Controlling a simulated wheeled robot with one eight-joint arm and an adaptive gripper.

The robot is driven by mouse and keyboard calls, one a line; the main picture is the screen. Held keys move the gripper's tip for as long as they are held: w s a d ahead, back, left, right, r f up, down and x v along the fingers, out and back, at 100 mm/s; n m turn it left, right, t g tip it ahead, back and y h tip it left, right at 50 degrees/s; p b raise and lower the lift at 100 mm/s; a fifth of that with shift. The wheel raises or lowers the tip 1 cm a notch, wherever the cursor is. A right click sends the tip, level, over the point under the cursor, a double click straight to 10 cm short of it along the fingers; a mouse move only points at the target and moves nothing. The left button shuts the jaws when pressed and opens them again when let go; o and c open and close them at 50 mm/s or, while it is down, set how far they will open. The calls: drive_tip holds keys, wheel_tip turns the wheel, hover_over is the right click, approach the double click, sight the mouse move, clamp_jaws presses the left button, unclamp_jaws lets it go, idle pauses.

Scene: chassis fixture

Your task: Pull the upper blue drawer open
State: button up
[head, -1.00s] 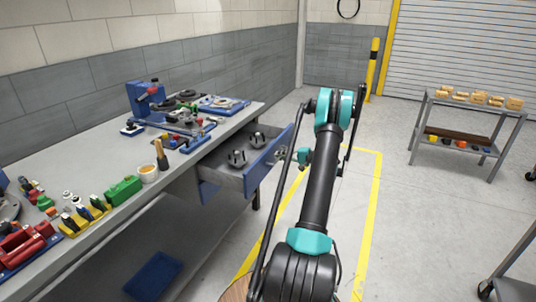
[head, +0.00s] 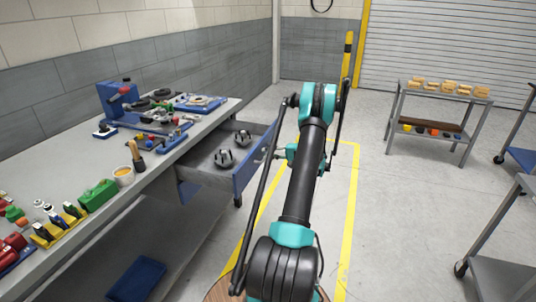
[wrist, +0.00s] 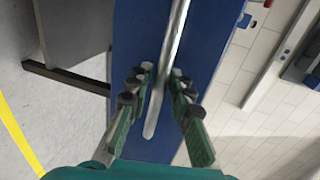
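The upper blue drawer (head: 245,172) is pulled out from under the grey workbench and stands open. Two dark grey metal parts (head: 225,158) sit inside it. In the wrist view the drawer's blue front (wrist: 135,35) runs down the middle, with its long silver bar handle (wrist: 174,45) on it. My gripper (wrist: 160,80) has its two dark green fingers apart, one on each side of the handle. There are gaps between the fingers and the bar, and I cannot tell whether either touches it. In the head view my arm largely hides the gripper.
The workbench (head: 75,190) holds tools, a blue vice and a cup with a brush (head: 124,176). A blue bin (head: 137,279) lies beneath it. A cart (head: 437,113) with wooden blocks stands at the right back. Clear floor with yellow lines lies around my arm.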

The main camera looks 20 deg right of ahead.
drive_tip(key=v, duration=1.2)
idle(0.5)
